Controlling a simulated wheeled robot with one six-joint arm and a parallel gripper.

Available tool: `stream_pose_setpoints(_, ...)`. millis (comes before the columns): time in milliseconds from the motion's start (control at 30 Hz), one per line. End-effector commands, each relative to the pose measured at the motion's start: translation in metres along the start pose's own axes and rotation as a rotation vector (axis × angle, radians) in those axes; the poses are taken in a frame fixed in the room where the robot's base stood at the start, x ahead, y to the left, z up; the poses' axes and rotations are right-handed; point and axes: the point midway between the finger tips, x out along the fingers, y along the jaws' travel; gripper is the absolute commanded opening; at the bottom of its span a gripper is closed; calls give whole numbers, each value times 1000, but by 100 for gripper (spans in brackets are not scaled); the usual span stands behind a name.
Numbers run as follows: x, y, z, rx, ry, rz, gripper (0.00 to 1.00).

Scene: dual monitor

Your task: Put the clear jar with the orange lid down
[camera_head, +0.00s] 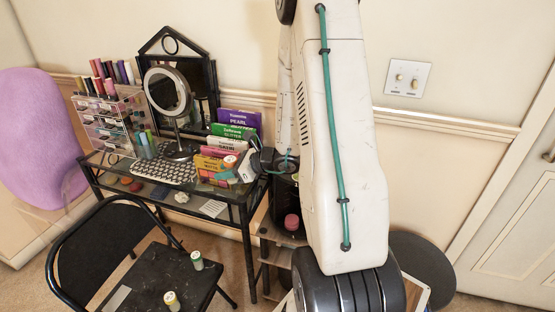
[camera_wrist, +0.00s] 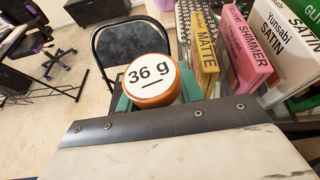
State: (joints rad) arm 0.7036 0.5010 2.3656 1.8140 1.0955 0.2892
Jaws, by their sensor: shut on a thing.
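The clear jar with the orange lid (camera_wrist: 152,80) is between the teal finger pads of my gripper (camera_wrist: 157,92) in the wrist view. Its round white top label reads "36 g"; its clear body is mostly hidden beneath the lid. In the head view, the small orange-lidded jar (camera_head: 230,161) shows at my gripper (camera_head: 243,167), over the right end of the black-framed glass desk (camera_head: 235,208). My gripper is shut on it. I cannot tell whether the jar touches the desk.
Upright coloured boxes (camera_head: 238,121) stand close behind the jar.

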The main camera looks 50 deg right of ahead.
Motion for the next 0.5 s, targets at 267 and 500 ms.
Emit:
stream_pose_setpoints(267,-110,-18,-12,105,0,-259,15)
stream_pose_setpoints(500,-128,-36,-17,128,0,-309,15)
